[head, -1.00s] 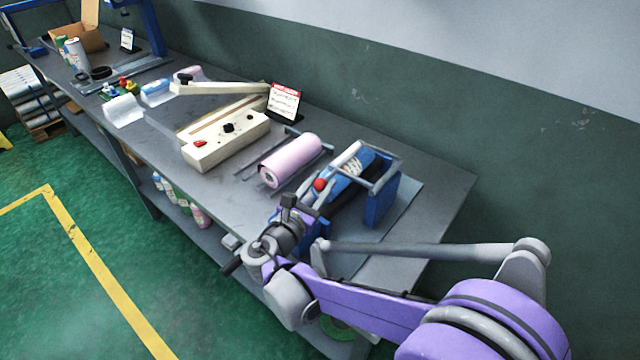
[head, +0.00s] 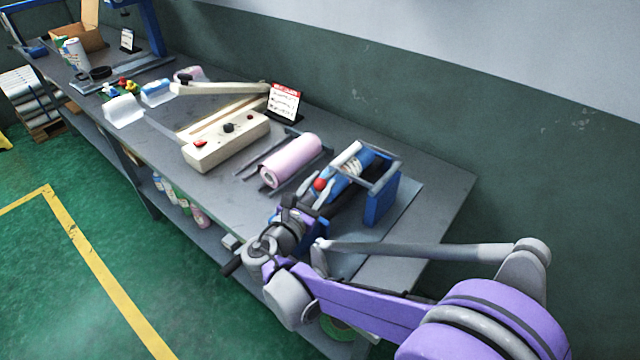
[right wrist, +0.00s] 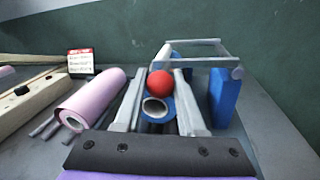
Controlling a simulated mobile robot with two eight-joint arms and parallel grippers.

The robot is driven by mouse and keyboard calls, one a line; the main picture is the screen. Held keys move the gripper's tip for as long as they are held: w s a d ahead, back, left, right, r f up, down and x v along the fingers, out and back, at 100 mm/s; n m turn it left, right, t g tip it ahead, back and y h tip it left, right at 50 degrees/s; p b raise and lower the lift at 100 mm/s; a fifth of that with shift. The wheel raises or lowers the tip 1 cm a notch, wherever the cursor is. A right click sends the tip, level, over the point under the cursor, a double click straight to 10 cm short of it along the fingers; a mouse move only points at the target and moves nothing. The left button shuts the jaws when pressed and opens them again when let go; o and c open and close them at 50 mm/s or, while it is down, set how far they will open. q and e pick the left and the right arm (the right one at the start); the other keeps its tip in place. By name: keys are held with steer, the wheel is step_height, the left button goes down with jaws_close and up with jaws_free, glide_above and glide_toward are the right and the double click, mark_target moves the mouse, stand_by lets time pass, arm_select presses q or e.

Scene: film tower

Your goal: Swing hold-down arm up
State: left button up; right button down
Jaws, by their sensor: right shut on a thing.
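The hold-down arm (head: 372,183) is a grey bar frame over a stand with blue side plates (head: 381,200). It also shows in the right wrist view (right wrist: 200,62). A red ball knob (head: 320,184) is at its near side. A blue roll with a hollow core (right wrist: 158,108) lies in the stand below the knob. My right gripper (right wrist: 160,84) is shut on the red knob, with one grey finger on each side of it. The gripper partly hides the near part of the stand. My left gripper is not in view.
A pink roll (head: 291,160) lies on rails to the left of the stand. Beyond it are a beige sealer (head: 226,140) with a raised lever and a red-topped sign card (head: 285,101). The bench (head: 440,185) is clear at its right end. A wall rises behind.

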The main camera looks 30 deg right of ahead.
steer(key=shift+s+d+r+m+h+p, duration=0.15)
steer(key=shift+r+m+p, duration=0.15)
steer(key=shift+r+m, duration=0.4)
steer(key=shift+s+a+r+m+h+p, duration=0.15)
steer(key=shift+r+m+p, duration=0.15)
steer(key=shift+r+m, duration=0.35)
steer(key=shift+s+d+r+m+p, duration=0.2)
steer(key=shift+r+m, duration=0.1)
steer(key=shift+m, duration=0.2)
steer(key=shift+s+d+r+m+p, duration=0.15)
steer(key=shift+r+m, duration=0.15)
steer(key=shift+m, duration=0.15)
steer(key=s+d+r+m+g+h+p, duration=0.1)
steer(key=s+d+r+m, duration=0.1)
steer(key=s+m, duration=0.3)
steer(key=s+d+r+m+g+h+p, duration=0.1)
steer(key=s+m, duration=0.4)
steer(key=m, duration=0.7)
steer(key=shift+s+d+r+m+g+h+p, duration=0.2)
steer(key=shift+d+r+m+g+h+p, duration=0.15)
steer(key=shift+d+r+h+p, duration=0.35)
steer(key=shift+a, duration=0.15)
steer(key=c, duration=0.5)
jaws_free()
steer(key=shift+r, duration=0.1)
steer(key=shift+a, duration=0.1)
